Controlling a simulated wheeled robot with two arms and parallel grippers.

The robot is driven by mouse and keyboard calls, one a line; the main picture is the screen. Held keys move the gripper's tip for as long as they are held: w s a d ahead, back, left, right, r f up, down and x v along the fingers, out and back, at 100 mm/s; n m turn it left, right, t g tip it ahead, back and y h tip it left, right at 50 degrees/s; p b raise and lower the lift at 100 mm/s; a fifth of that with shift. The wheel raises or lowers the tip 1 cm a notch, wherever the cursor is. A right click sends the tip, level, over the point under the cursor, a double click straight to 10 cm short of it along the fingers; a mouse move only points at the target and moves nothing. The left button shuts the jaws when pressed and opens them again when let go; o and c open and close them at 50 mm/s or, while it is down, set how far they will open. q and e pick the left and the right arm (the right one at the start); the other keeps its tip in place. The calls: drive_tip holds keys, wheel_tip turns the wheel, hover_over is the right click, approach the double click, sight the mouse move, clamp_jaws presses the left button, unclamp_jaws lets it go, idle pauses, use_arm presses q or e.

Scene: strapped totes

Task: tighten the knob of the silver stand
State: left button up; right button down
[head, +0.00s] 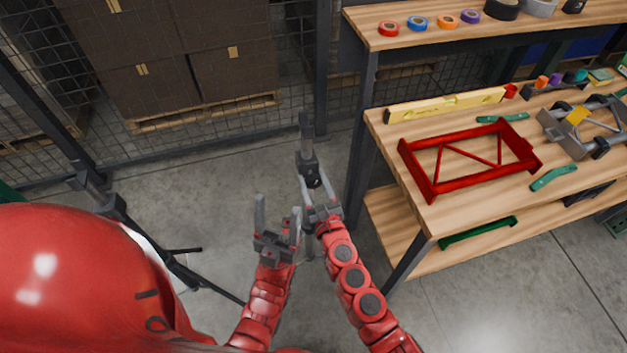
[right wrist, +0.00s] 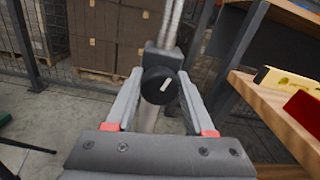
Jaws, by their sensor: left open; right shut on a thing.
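The silver stand shows in the head view as an upright grey pole with a dark clamp block (head: 307,160). The block and the silver pole (right wrist: 172,22) also show in the right wrist view. Its round black knob (right wrist: 158,86) faces the wrist camera, with a white mark slanting up to the right; it also shows in the head view (head: 313,181). My right gripper (right wrist: 160,78) has one finger on each side of the knob and is shut on it. My left gripper (head: 278,206) is open and empty, lower and to the left, apart from the stand.
A workbench (head: 445,215) stands right, with a red frame (head: 425,178), a yellow level (head: 440,105) and green pieces. A black stand (head: 110,203) with spread legs stands left. A mesh fence (head: 297,70) and stacked boxes (head: 232,75) are behind. Some floor is clear.

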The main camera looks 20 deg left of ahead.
drive_tip(key=shift+m, duration=0.4)
drive_tip(key=m+b, duration=0.1)
drive_tip(key=m, duration=0.3)
drive_tip(key=shift+f, duration=0.1)
drive_tip(key=m+b, duration=0.1)
drive_tip(key=m, duration=0.3)
drive_tip(key=shift+w+d+b, duration=0.1)
drive_tip(key=shift+b, duration=0.2)
drive_tip(key=m+b, duration=0.1)
drive_tip(key=m, duration=0.4)
drive_tip(key=m+b, duration=0.1)
drive_tip(key=m, duration=0.3)
drive_tip(key=shift+d+f+m, duration=0.1)
drive_tip(key=shift+f+m, duration=0.05)
drive_tip(key=shift+m, duration=0.15)
drive_tip(key=m+b, duration=0.1)
drive_tip(key=m, duration=0.5)
drive_tip(key=shift+f, duration=0.1)
drive_tip(key=m, duration=0.6)
drive_tip(key=shift+f+m+b, duration=0.1)
drive_tip(key=shift+m+b, duration=0.2)
